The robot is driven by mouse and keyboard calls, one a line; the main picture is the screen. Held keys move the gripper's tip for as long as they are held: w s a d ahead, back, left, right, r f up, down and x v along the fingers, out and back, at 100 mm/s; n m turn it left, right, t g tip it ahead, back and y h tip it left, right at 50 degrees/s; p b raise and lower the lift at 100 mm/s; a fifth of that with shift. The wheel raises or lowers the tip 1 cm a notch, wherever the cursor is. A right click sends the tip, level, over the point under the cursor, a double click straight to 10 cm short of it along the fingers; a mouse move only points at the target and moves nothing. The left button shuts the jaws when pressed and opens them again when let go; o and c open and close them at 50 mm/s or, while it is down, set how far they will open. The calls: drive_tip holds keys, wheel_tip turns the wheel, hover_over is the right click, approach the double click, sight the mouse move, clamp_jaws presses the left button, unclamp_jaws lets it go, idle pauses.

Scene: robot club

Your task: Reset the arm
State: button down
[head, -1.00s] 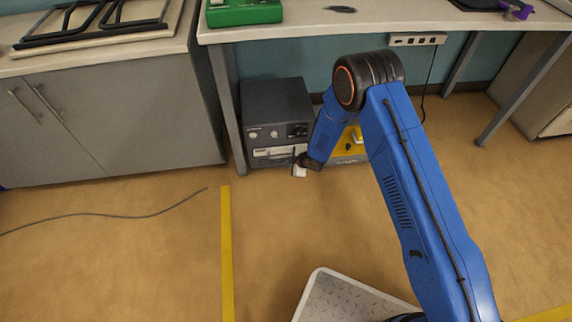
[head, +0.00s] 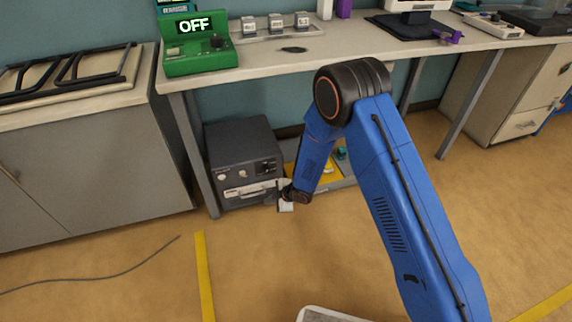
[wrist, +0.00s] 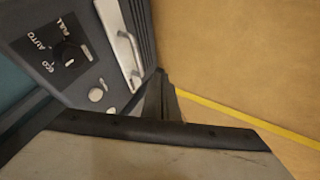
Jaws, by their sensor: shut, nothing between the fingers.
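My blue arm reaches forward and bends down at its black elbow in the head view. My gripper (head: 286,204) hangs low at its end, in front of a dark grey box unit (head: 240,150) under the bench. In the wrist view my gripper (wrist: 165,92) is shut and empty, its dark fingers close to the unit's front panel (wrist: 75,90). That panel carries a black knob (wrist: 69,54) marked ECO, AUTO and FULL, a light handle (wrist: 128,55) and round buttons. I cannot tell whether the fingers touch the unit.
The bench (head: 345,50) stands above the unit, with a green device (head: 200,48) reading OFF on it. A yellow item (head: 327,168) lies beside the unit. A grey cabinet (head: 95,175) stands left.

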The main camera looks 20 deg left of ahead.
drive_tip(key=w+d+r+m+t+h, duration=0.1)
drive_tip(key=w+d+r+m+t, duration=0.15)
drive_tip(key=w+d+r, duration=0.5)
drive_tip(key=w+d+r+m+t+h, duration=0.1)
drive_tip(key=w+d+r+m+h, duration=0.15)
drive_tip(key=d+r, duration=0.9)
drive_tip(key=s+d+r+m+t+h, duration=0.1)
drive_tip(key=d+r+m, duration=0.2)
drive_tip(key=d+r, duration=0.55)
drive_tip(key=s+d+r+m+h, duration=0.1)
drive_tip(key=s+d+r+m, duration=0.15)
drive_tip(key=d+r, duration=0.6)
drive_tip(key=s+d+r+m+h, duration=0.2)
drive_tip(key=s+d+r+m, duration=0.5)
drive_tip(key=s+d+r, duration=0.7)
drive_tip(key=s+d+m+g, duration=0.1)
drive_tip(key=s+d+m, duration=0.2)
drive_tip(key=s, duration=0.8)
drive_tip(key=s+d+m+g, duration=0.1)
drive_tip(key=s+d+m, duration=0.2)
drive_tip(key=s, duration=0.7)
drive_tip(key=shift+s+d+r, duration=0.2)
drive_tip(key=shift+s+d, duration=0.15)
drive_tip(key=shift+d, duration=0.25)
